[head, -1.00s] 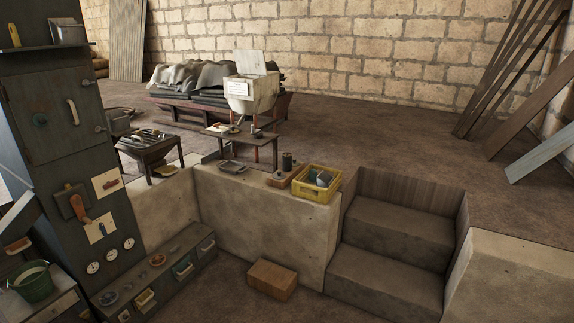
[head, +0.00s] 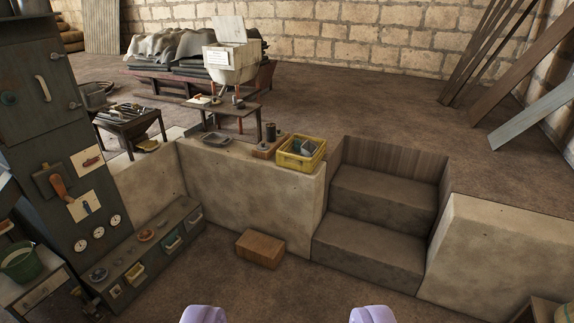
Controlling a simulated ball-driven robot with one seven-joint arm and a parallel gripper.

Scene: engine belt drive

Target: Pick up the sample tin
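My gripper (head: 289,314) shows as two pale purple fingertips at the bottom edge, wide apart with nothing between them. I cannot tell for sure which thing is the sample tin. A small dark cylinder (head: 270,132) stands on a wooden block on the low concrete wall, left of a yellow crate (head: 300,162). The crate holds grey and greenish things, partly hidden by its sides.
Concrete steps (head: 378,240) rise right of the wall (head: 245,195). A wooden box (head: 260,249) stands on the floor before it. A low drawer bench (head: 150,250) and a dark cabinet (head: 85,140) stand at left. The floor ahead of my gripper is mostly clear.

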